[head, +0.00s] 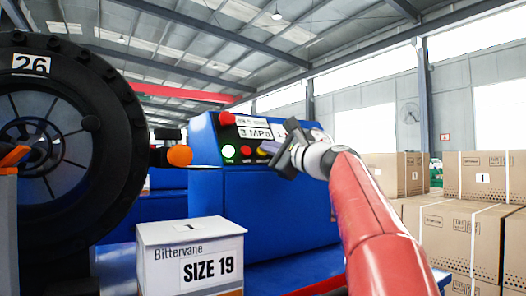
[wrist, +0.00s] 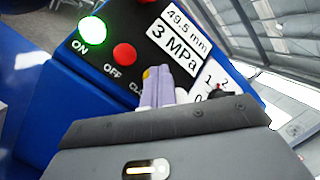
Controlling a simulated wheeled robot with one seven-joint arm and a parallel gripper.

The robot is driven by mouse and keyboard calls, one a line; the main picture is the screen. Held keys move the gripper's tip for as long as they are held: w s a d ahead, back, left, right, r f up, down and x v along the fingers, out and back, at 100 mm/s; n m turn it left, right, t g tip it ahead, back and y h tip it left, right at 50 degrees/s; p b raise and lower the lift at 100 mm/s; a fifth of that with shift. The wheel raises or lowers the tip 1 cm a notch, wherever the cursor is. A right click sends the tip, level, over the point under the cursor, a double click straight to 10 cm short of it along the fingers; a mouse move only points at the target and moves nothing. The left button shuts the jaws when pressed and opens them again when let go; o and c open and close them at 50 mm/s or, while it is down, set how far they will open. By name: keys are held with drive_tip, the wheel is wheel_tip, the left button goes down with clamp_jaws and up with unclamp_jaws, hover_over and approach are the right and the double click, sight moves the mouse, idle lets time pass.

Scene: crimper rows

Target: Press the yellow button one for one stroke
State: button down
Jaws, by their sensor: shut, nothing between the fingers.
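The yellow button (head: 261,151) is on the sloped blue control panel, to the right of a red button. In the wrist view only a sliver of yellow (wrist: 146,74) shows at the fingertips, above a partly covered label starting "CL". My gripper (head: 270,146) is shut and empty, with its pale purple fingers pointing at the yellow button. In the wrist view the fingertips (wrist: 162,76) cover most of the button. I cannot tell whether they touch it.
A lit green ON button (wrist: 92,36) and a red OFF button (wrist: 124,54) sit to the left. A display sign (wrist: 178,40) reads 49.5 mm and 3 MPa. A rotary dial (wrist: 217,92) is at right. A SIZE 19 box (head: 190,258) stands in front.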

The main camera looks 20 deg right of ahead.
idle(0.4)
drive_tip(key=shift+s+d+r, duration=0.1)
drive_tip(key=shift+s+r, duration=0.35)
drive_tip(key=shift+s, duration=0.25)
drive_tip(key=s+r, duration=0.1)
drive_tip(key=s+r+p, duration=0.1)
drive_tip(key=s, duration=0.2)
drive_tip(key=shift+d+r, duration=0.4)
idle(1.8)
